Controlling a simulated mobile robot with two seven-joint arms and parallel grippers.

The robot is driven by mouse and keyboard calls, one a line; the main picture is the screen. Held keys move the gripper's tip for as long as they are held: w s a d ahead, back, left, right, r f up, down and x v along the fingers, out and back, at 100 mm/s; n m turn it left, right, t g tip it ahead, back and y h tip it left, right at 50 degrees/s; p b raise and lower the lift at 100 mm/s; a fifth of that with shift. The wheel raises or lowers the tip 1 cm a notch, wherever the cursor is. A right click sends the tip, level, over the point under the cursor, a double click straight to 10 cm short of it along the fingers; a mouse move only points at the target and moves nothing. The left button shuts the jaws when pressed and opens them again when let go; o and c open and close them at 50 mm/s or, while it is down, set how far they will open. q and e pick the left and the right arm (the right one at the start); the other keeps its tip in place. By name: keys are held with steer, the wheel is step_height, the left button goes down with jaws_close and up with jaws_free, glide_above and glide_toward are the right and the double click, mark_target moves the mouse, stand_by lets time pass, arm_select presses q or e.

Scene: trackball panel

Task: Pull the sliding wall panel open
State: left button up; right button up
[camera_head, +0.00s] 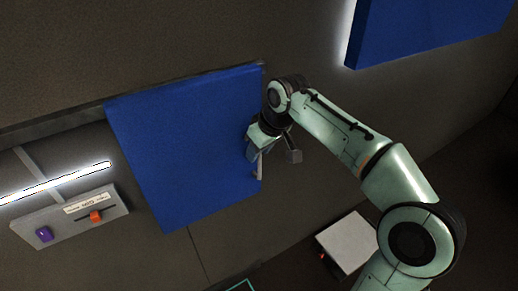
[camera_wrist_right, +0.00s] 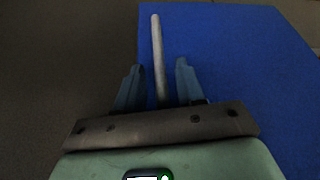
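The sliding wall panel (camera_head: 185,145) is a large blue board on the brown wall, hanging below a dark rail (camera_head: 60,124). It fills much of the right wrist view (camera_wrist_right: 245,75). A thin grey bar handle (camera_head: 258,165) stands near the panel's right edge; it also shows in the right wrist view (camera_wrist_right: 157,40). My right gripper (camera_head: 274,157) is at that edge. In the right wrist view its two fingers (camera_wrist_right: 159,66) are apart, one on each side of the handle, with gaps visible. Contact cannot be told. My left gripper is not in view.
A grey control box (camera_head: 72,217) with a purple knob and an orange slider is on the wall at lower left, near a bright light strip (camera_head: 55,183). Another blue panel (camera_head: 425,30) is at upper right. A white-topped box (camera_head: 347,242) stands below my right arm.

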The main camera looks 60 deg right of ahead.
steer(key=p+v, duration=0.3)
steer(key=v, duration=1)
steer(key=shift+r, duration=0.25)
